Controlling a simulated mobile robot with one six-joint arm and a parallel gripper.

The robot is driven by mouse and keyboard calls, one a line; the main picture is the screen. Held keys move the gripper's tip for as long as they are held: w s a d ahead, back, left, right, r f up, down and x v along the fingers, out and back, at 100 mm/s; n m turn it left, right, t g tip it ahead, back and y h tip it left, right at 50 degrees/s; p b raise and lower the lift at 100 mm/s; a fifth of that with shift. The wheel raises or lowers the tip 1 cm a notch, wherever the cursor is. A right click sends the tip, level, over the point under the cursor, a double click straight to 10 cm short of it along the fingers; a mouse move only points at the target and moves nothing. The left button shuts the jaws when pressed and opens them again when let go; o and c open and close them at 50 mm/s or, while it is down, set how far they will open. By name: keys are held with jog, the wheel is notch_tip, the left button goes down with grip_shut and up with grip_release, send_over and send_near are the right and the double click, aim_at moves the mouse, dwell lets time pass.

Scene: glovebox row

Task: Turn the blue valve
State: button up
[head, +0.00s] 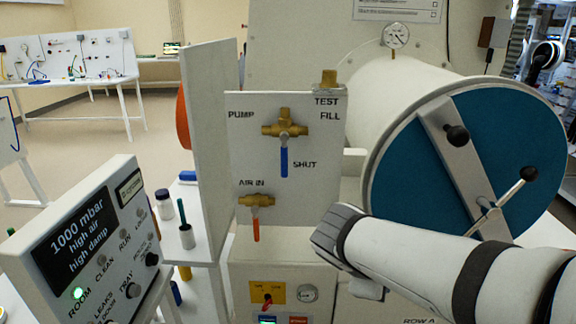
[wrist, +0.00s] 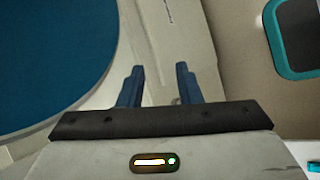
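The blue valve is a brass body with a blue lever (head: 284,162) on the white panel. Its lever hangs straight down, beside the word SHUT and below PUMP, TEST and FILL. My arm reaches in from the lower right in the head view, and its end stops below and right of the valve, apart from it. My gripper (wrist: 160,82) shows in the wrist view with its two dark blue fingers apart and nothing between them. The fingers are not visible in the head view. The blue valve is not in the wrist view.
A second brass valve with an orange-red lever (head: 256,228) sits below, under AIR IN. A round teal door (head: 400,180) with a bar and knobs stands right of the panel. A display box (head: 80,245) reads 1000 mbar. A white upright board (head: 212,150) borders the panel's left.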

jog(key=w+a+r+n+t+h, duration=0.2)
jog(key=w+a+r+n+t, duration=0.25)
jog(key=w+n, duration=0.2)
jog(key=n+t+y+b, duration=0.2)
jog(key=n+t+y, duration=0.2)
jog(key=n+t, duration=0.7)
send_near(284, 165)
jog(key=w+r+n+g, duration=0.3)
jog(key=w, duration=0.1)
jog(key=p+x, duration=0.1)
jog(key=x, duration=0.5)
jog(key=shift+w+d+f, duration=0.2)
jog(key=shift+w+d, duration=0.05)
grip_shut()
